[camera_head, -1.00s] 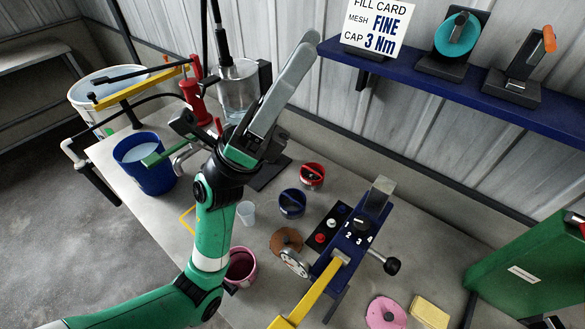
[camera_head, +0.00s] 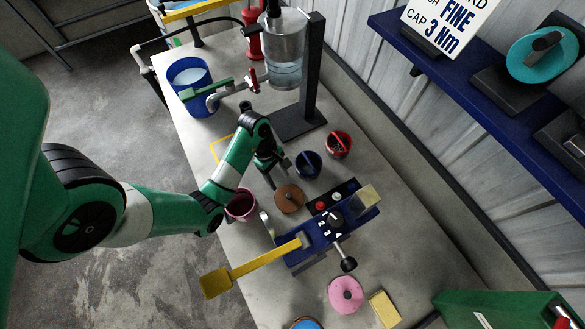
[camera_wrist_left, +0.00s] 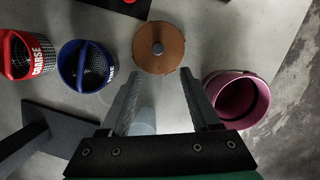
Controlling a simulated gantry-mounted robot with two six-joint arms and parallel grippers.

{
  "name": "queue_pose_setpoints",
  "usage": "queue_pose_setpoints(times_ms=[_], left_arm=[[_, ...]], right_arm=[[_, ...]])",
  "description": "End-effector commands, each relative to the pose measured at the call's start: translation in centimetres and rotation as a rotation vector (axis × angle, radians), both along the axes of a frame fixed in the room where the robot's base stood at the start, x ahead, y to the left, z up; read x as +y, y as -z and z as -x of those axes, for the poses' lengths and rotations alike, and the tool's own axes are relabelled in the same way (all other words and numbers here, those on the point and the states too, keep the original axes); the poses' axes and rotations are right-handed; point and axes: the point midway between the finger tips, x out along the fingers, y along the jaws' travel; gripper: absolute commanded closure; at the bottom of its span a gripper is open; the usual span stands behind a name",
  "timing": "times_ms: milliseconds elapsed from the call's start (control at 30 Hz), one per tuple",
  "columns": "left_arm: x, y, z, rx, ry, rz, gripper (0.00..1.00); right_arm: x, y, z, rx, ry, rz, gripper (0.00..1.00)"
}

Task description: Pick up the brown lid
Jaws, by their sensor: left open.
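The brown lid (camera_head: 289,198) is a flat round disc with a small grey knob. It lies on the bench between the maroon pot and the blue-rimmed cup, and also shows at the top middle of the left wrist view (camera_wrist_left: 170,60). My left gripper (camera_head: 272,178) is open, above the bench on the near-back side of the lid. In the left wrist view its two fingertips (camera_wrist_left: 161,75) point toward the lid, with the lid just beyond them. A pale translucent cup (camera_wrist_left: 146,121) shows between the fingers, apparently lower down. My right gripper is out of view.
The maroon pot (camera_head: 241,206) stands left of the lid. The blue strainer cup (camera_head: 308,165) and red strainer cup (camera_head: 338,144) stand behind and right. A blue gauge fixture (camera_head: 305,252) with a yellow lever is in front.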

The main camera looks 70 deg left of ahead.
Motion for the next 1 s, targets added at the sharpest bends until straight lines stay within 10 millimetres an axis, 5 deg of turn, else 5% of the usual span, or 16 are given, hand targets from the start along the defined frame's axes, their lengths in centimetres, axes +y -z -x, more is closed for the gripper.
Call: queue_pose_setpoints(times_ms=[33, 133, 400, 700, 967, 1000], left_arm=[[-0.2, 2.0, -0.2, 0.0, 0.001, 0.0, 0.37], [-0.7, 3.6, -0.5, -0.002, 0.002, 0.0, 0.37], [-1.2, 4.7, -0.9, -0.002, 0.001, 0.0, 0.37], [-2.8, 8.9, -2.2, -0.001, 0.0, 0.001, 0.37], [-2.8, 9.1, -2.3, -0.003, -0.001, -0.001, 0.37], [-2.8, 9.0, -2.3, -0.003, -0.001, -0.001, 0.44]], right_arm=[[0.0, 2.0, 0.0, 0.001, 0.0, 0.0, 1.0], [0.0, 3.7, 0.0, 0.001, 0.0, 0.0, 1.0], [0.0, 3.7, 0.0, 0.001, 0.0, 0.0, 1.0], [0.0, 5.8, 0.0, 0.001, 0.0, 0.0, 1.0], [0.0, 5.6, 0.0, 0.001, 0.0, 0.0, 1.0], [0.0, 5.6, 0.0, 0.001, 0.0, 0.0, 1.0]])
